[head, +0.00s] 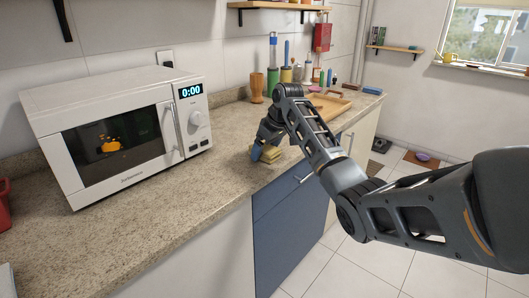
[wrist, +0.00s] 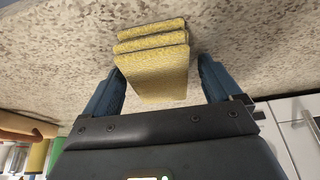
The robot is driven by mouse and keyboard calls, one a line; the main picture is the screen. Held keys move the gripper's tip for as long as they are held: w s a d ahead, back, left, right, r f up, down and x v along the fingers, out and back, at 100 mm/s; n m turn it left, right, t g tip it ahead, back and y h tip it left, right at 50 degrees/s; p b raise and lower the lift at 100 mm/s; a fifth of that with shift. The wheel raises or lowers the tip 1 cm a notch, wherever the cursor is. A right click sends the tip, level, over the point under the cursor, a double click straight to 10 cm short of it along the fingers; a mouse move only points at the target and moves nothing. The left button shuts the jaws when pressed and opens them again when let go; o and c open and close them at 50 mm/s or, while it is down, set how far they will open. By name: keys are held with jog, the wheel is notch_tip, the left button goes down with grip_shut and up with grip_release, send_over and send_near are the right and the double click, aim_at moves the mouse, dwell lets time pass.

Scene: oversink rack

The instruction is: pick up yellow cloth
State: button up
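The yellow cloth (head: 268,156) is a small folded stack on the speckled countertop (head: 160,205), near its front edge and right of the microwave. In the wrist view the cloth (wrist: 155,70) shows layered folds and lies between the two blue fingers. My gripper (wrist: 160,85) is open around it. The left finger is close to the cloth's side, and a gap shows at the right finger. I cannot tell whether the left finger touches it. In the head view my gripper (head: 263,151) is low at the counter, and my arm hides part of the area behind it.
A white microwave (head: 130,130) stands left of the cloth. A wooden cup (head: 257,88), several bottles and a wooden tray (head: 328,104) stand further back. Blue cabinet fronts (head: 290,215) are below the counter edge. The counter in front of the microwave is clear.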

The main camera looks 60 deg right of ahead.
aim_at(266, 147)
jog(key=c, duration=1)
jog(key=shift+o, duration=0.2)
jog(key=shift+r, duration=0.1)
jog(key=shift+r+b, duration=0.3)
notch_tip(266, 147, up, 3)
jog(key=shift+w+r, duration=0.1)
jog(key=shift+r, duration=0.1)
jog(key=s+d+r+b, duration=0.1)
jog(key=s+d+r, duration=0.5)
jog(key=s, duration=0.4)
jog(key=shift+r, duration=0.7)
